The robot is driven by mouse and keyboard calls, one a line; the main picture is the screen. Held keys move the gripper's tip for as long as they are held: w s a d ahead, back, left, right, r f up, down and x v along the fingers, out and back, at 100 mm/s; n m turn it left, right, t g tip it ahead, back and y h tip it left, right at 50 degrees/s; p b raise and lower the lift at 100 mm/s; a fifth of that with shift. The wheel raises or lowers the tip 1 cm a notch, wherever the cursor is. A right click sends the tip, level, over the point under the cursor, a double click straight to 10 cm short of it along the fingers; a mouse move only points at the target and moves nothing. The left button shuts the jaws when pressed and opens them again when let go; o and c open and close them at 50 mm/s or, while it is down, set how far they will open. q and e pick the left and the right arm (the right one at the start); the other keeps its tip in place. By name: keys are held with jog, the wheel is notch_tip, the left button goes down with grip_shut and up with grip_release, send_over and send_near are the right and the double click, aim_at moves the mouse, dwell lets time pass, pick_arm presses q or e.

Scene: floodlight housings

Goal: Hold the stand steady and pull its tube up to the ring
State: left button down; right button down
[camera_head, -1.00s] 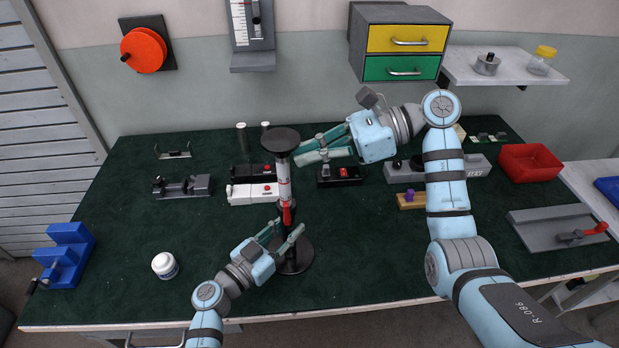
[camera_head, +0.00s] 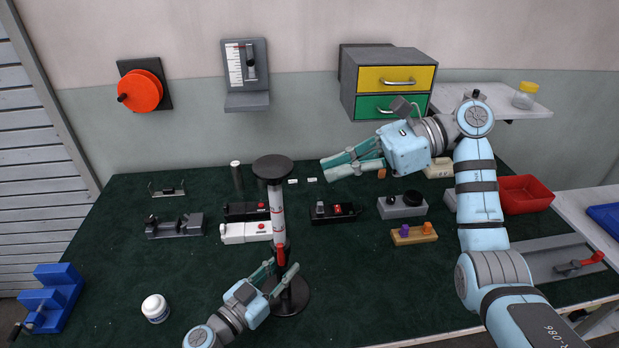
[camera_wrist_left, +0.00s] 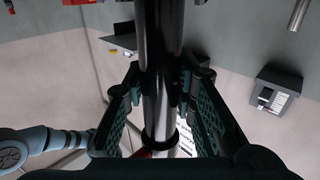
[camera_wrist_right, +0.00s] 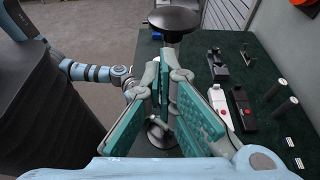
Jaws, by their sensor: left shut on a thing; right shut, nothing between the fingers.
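The stand has a black disc top (camera_head: 273,168), a white tube (camera_head: 277,222) with thin red marks, a red lever (camera_head: 281,256) and a round black base (camera_head: 290,297). It stands upright on the bench. My left gripper (camera_head: 282,274) is shut on the stand's column below the lever; the left wrist view shows the shiny column (camera_wrist_left: 160,70) between its fingers. My right gripper (camera_head: 324,169) is shut and empty, to the right of the disc and apart from it. The right wrist view shows the disc (camera_wrist_right: 174,18) beyond its fingers. I cannot single out the ring.
Behind the stand are a white box (camera_head: 245,232) and black boxes (camera_head: 335,213). A wooden block (camera_head: 413,235) lies to the right, a white jar (camera_head: 155,308) to the left. Drawers (camera_head: 390,82) hang at the back. The bench right of the base is clear.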

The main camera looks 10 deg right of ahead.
pick_arm(q)
jog(key=c, duration=1.2)
grip_release()
jog(key=shift+c, duration=0.2)
pick_arm(e)
jog(key=v, duration=0.3)
jog(key=shift+d+r, duration=0.1)
jog(key=shift+d, duration=0.15)
